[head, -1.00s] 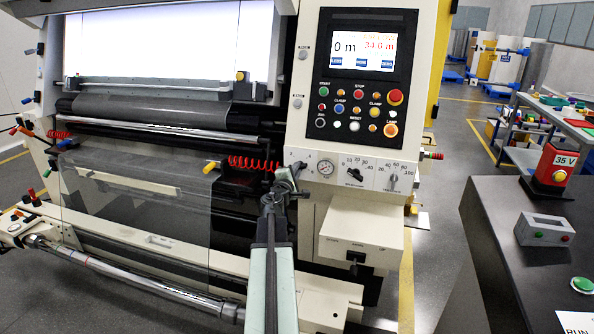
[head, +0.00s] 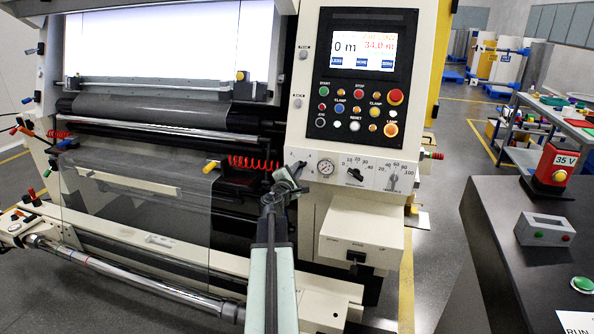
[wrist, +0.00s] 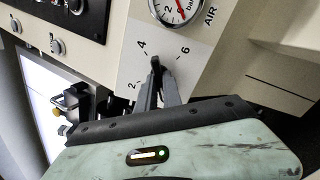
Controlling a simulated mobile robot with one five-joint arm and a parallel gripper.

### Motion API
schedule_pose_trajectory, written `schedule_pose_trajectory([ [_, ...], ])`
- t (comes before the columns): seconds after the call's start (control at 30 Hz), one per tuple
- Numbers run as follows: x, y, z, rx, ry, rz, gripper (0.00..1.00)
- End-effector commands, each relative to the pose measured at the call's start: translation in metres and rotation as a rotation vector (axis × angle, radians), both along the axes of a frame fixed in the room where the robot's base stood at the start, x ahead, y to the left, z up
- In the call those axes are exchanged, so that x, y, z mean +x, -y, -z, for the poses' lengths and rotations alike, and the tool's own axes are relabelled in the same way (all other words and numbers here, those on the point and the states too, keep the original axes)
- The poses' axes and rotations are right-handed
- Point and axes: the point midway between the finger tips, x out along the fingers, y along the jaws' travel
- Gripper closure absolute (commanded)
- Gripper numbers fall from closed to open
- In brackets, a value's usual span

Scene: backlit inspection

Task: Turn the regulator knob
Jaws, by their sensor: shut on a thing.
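The regulator knob (wrist: 155,64) is small and dark in the wrist view, on a pale panel with a scale marked 2, 4 and 6. My gripper (wrist: 160,80) is shut on it, the two grey fingers on either side. The knob's visible tip points between 4 and 6, nearer the 4. Most of the knob is hidden by the fingers. In the head view my gripper (head: 292,178) is at the left end of the panel strip and covers the knob. The round air gauge (wrist: 176,8) is just beyond the knob, partly cut off.
The gauge (head: 325,167) and two further dials, a black knob (head: 355,175) and a grey lever (head: 393,182), are on the strip to the right. A cream box (head: 362,235) juts out below. The button panel (head: 358,110) is above. A dark table (head: 500,235) is at right.

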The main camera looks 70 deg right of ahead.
Motion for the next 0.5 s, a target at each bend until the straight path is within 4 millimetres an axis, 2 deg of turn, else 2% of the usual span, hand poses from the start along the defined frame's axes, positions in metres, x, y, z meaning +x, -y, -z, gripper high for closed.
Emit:
schedule_pose_trajectory([
  [0.03, -0.0002, -0.0010, 0.0010, 0.001, 0.001, 0.001, 0.87],
  [0.1, -0.0003, -0.0009, 0.0009, 0.001, 0.001, 0.001, 0.68],
  [0.5, -0.0009, -0.0054, 0.0002, 0.000, 0.001, 0.000, 0.68],
])
